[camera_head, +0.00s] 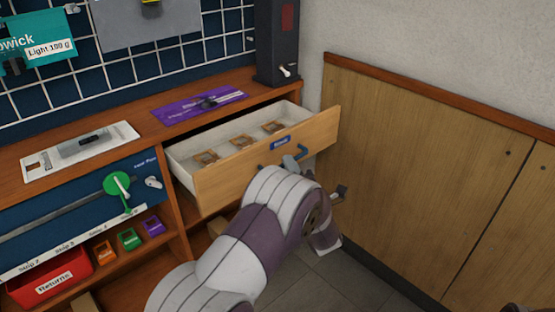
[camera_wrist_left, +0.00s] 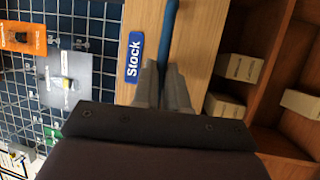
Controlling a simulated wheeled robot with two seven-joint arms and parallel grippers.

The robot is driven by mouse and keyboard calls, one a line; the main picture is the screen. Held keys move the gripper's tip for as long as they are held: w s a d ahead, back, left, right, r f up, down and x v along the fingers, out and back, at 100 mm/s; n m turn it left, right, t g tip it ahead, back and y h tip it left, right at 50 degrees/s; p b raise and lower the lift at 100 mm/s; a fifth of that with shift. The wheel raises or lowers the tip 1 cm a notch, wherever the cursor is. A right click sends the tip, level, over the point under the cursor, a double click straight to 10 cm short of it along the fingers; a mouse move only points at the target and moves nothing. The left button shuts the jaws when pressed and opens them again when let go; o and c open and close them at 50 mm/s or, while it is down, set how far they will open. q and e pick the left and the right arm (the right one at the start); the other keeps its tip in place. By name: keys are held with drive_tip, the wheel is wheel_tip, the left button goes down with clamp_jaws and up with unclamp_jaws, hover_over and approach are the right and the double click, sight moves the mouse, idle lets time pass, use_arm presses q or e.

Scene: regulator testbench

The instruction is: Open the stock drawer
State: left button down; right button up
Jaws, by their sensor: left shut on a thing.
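The stock drawer (camera_head: 232,186) stands pulled out of the wooden bench, with its inside showing and several small brown frame-like parts lying in it. Its wooden front carries a blue "Stock" label (camera_wrist_left: 133,58) and a blue bar handle (camera_wrist_left: 168,32). My left gripper (camera_wrist_left: 163,84) is shut on the handle, with a finger on each side of the bar in the left wrist view. In the head view my forearm and wrist cover much of the left gripper and part of the handle. My right gripper is not in view.
A purple card (camera_head: 200,104) and a white tray (camera_head: 80,150) lie on the bench top. A red "Returns" bin (camera_head: 50,278) sits on the lower left shelf. A wooden panel wall (camera_head: 420,170) stands right of the drawer.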

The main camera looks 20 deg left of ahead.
use_arm(q)
drive_tip(key=shift+s+d, duration=0.25)
drive_tip(key=shift+d, duration=0.4)
drive_tip(key=c, duration=1.2)
unclamp_jaws()
drive_tip(key=shift+o, duration=0.2)
drive_tip(key=p+v, duration=0.3)
drive_tip(key=v, duration=0.9)
drive_tip(key=shift+s+d, duration=0.25)
drive_tip(key=shift+s, duration=0.05)
